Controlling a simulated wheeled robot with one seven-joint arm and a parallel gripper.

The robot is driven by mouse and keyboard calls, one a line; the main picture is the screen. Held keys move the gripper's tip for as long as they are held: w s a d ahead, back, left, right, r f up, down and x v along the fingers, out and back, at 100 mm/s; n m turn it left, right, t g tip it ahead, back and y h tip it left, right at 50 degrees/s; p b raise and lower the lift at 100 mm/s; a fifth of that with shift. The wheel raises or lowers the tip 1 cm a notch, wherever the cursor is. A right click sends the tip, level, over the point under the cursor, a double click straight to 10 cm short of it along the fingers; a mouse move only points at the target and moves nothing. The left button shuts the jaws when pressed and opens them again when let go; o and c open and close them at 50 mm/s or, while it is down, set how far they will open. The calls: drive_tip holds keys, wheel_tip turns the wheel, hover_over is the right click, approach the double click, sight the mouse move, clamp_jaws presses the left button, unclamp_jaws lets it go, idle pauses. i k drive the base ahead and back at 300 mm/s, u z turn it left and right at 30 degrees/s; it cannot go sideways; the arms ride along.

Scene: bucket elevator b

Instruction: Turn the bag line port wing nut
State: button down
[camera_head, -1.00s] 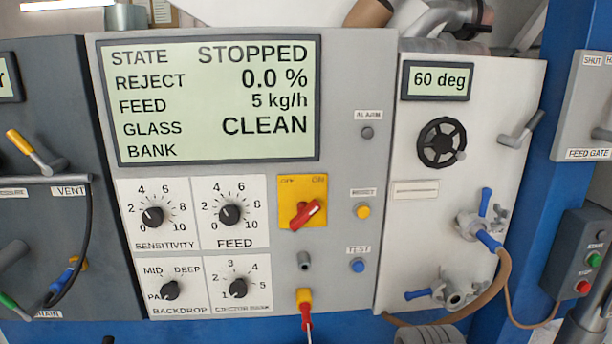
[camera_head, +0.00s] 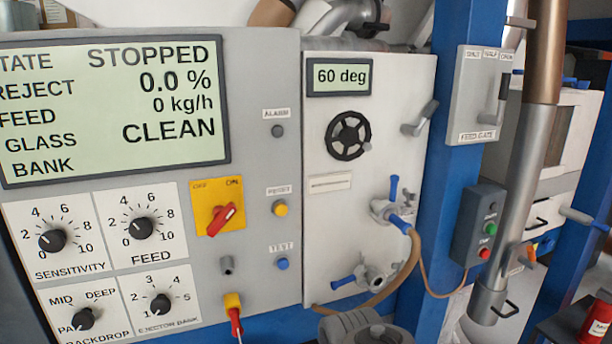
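Two metal ports with blue lever handles are on the white panel (camera_head: 326,215). The upper port (camera_head: 383,209) has a brown hose (camera_head: 404,268) joined to it by a blue end piece. The lower port (camera_head: 374,277) has an open-looking round mouth and no hose on it. Small grey metal parts stand at the right side of both ports; they may be wing nuts but are too small to tell. No readable label shows which port is the bag line port. My gripper is not in view; a dark grey rounded part at the bottom edge looks like my arm.
The grey control panel (camera_head: 255,150) with a screen and knobs fills the left. A black handwheel (camera_head: 348,136) and a lever (camera_head: 420,118) sit above the ports. A blue post (camera_head: 447,200) with a start-stop box (camera_head: 479,225) and a feed gate plate (camera_head: 482,95) stands right.

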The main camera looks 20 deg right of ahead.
sight(409, 196)
drive_tip(key=u, duration=1.1)
drive_tip(key=k, duration=0.65)
drive_tip(key=z, duration=0.4)
